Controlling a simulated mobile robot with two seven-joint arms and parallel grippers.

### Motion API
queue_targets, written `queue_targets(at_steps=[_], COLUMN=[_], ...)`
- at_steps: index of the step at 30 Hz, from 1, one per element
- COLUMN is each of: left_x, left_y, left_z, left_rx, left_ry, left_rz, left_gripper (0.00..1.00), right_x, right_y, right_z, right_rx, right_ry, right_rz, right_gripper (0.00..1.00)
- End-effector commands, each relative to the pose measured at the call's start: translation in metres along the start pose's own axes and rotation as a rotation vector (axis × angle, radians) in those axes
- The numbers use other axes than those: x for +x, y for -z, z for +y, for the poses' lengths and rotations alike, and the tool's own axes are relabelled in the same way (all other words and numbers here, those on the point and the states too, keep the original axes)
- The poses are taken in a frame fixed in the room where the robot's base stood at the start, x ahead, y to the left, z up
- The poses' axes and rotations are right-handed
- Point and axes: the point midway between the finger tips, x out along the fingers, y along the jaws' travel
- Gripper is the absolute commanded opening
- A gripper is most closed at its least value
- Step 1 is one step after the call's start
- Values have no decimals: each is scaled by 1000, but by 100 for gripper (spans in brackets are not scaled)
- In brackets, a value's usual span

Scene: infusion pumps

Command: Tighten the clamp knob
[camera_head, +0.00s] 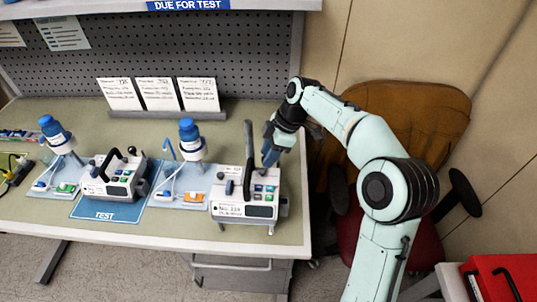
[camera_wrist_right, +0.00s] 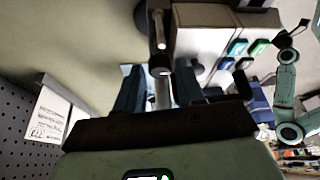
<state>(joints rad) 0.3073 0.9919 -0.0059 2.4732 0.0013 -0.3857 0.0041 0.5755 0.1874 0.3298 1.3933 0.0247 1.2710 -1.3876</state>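My right gripper (camera_head: 271,150) is beside the back right of the right-hand pump (camera_head: 232,211), a white box with a tall dark handle and coloured buttons. In the right wrist view, the two blue-grey fingers (camera_wrist_right: 158,90) stand apart. A pale rod (camera_wrist_right: 162,97) shows between them, and a dark round knob-like end (camera_wrist_right: 159,65) is just ahead of the fingertips. I cannot tell whether a finger touches it. The pump's coloured buttons (camera_wrist_right: 237,47) lie to the right. My left gripper is not visible in the head view.
Another pump (camera_head: 113,180) stands left on the blue TEST mat (camera_head: 95,212). Two blue-capped stands (camera_head: 57,137) (camera_head: 190,138) and a row of cards (camera_head: 157,95) are behind. A chair (camera_head: 415,105) stands right of the bench. A red case (camera_head: 500,280) is at lower right.

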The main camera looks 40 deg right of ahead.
Motion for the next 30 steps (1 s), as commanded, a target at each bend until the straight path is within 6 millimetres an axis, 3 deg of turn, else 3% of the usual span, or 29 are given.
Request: queue_targets(at_steps=[10, 13, 14, 30], left_x=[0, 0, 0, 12], left_y=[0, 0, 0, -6], left_z=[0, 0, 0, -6], left_rx=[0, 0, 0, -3], left_ry=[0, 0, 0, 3], left_rz=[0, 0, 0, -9], left_gripper=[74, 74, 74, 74], right_x=[4, 4, 4, 5], right_y=[0, 0, 0, 0], right_z=[0, 0, 0, -2], right_rx=[0, 0, 0, 120], right_ry=[0, 0, 0, -54], right_rz=[0, 0, 0, -1], right_gripper=[38, 5, 0, 0])
